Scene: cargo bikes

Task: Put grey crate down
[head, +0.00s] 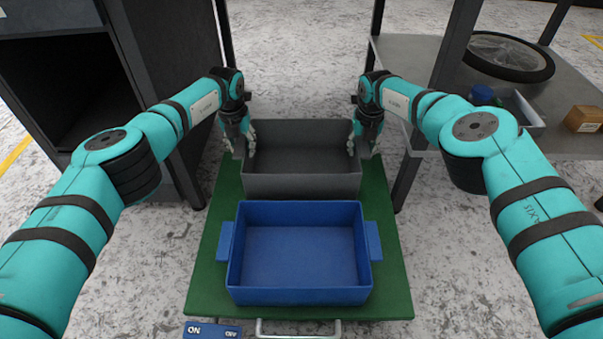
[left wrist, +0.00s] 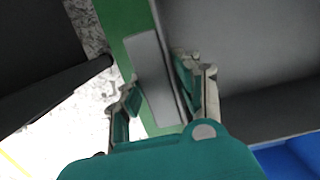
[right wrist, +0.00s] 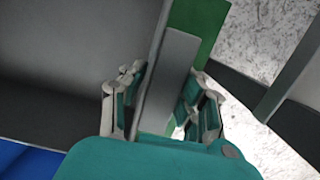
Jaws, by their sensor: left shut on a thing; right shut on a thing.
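The grey crate (head: 300,185) is empty and sits at the far end of the green platform (head: 205,270), behind the blue crate. My left gripper (head: 245,145) is shut on the crate's left side; the left wrist view shows its fingers (left wrist: 160,100) on either side of the grey handle (left wrist: 152,75). My right gripper (head: 358,145) is shut on the right side; the right wrist view shows its fingers (right wrist: 165,105) around the other handle (right wrist: 170,75). The crate looks level. I cannot tell whether its bottom touches the platform.
An empty blue crate (head: 298,297) stands on the near part of the platform, close to the grey crate. A dark cabinet (head: 165,50) is at left. A grey table (head: 565,85) at right holds a wheel (head: 508,57) and a cardboard box (head: 583,119).

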